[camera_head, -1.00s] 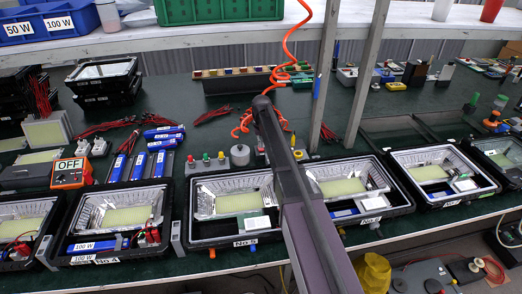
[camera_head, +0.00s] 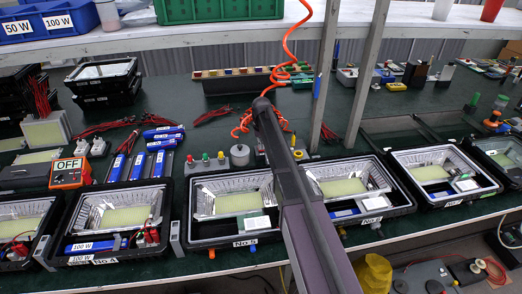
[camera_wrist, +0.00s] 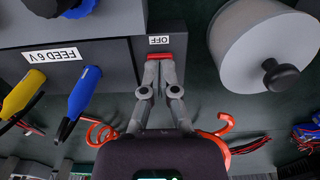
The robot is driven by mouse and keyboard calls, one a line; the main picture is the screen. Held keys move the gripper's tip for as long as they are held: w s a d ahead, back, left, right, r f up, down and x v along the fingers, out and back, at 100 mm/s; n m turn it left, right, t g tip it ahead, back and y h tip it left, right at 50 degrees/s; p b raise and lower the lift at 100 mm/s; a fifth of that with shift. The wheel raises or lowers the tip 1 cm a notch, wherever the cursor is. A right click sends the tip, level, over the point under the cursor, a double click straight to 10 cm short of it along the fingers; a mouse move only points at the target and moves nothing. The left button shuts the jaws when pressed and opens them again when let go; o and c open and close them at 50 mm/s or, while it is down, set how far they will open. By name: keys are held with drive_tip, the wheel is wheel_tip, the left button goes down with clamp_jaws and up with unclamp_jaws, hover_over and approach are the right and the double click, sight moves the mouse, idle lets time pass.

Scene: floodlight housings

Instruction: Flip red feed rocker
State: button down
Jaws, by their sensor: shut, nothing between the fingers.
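The red feed rocker (camera_wrist: 154,56) shows as a narrow red strip on a dark grey block, next to a white label reading OFF (camera_wrist: 160,40), in the wrist view. My gripper (camera_wrist: 160,62) is shut with nothing between its fingers. Its fingertips are at the rocker and cover part of it; I cannot tell whether they press on it. The grey housing marked FEED 6 V (camera_wrist: 50,54) stands beside the rocker block. In the head view my arm stretches over the bench, and the rocker cannot be made out.
A grey cylinder with a black knob (camera_wrist: 262,55) stands right of the rocker. Yellow (camera_wrist: 22,95) and blue (camera_wrist: 82,92) plugs are at the left. An orange coiled cable (camera_head: 290,75) hangs near my arm. Open floodlight housings (camera_head: 238,240) line the front edge.

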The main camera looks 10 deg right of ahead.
drive_tip(key=shift+f+b, duration=0.35)
drive_tip(key=shift+f, duration=0.05)
drive_tip(key=shift+r, duration=0.15)
drive_tip(key=shift+r+p, duration=3.4)
drive_tip(key=shift+p, duration=0.2)
drive_tip(key=shift+s, duration=0.1)
drive_tip(key=s, duration=1.1)
drive_tip(key=s+r+p, duration=0.1)
drive_tip(key=s, duration=1)
drive_tip(key=s+r+p, duration=0.1)
drive_tip(key=s, duration=1.1)
drive_tip(key=shift+d, duration=0.1)
